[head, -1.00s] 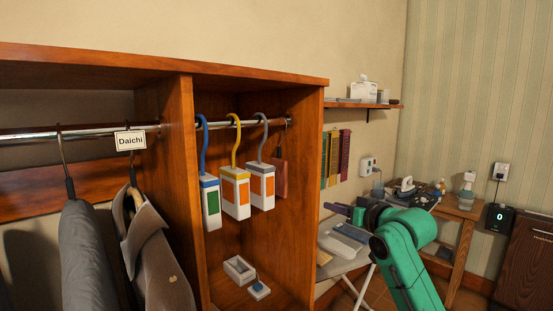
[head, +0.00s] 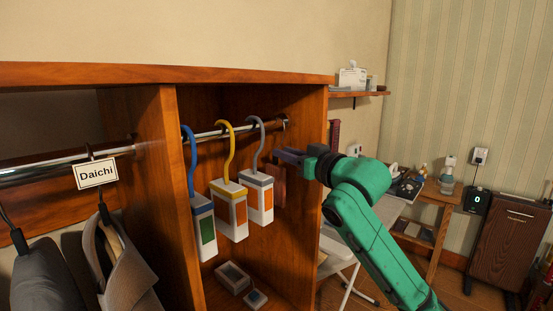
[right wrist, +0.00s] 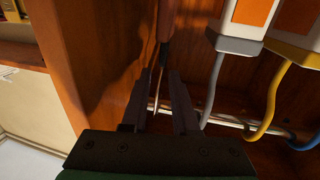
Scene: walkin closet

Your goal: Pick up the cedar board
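The cedar board (head: 280,186) is a thin reddish-brown board hanging at the right end of the closet rail, partly hidden behind my right gripper in the head view. In the right wrist view its narrow end (right wrist: 167,18) shows at the top, with a thin metal hook running from it toward the rail. My right gripper (head: 284,157) is at the hook's height, just above the board. In the right wrist view its fingers (right wrist: 162,88) are apart, with the hook wire between them. I see no clear contact. My left gripper is not in view.
Several white boxes with blue, yellow and grey hooks hang left of the board; the grey-hooked one (head: 260,198) is closest. The cabinet's right side wall (head: 313,125) stands close beside my gripper. A small open box (head: 232,277) sits on the compartment floor.

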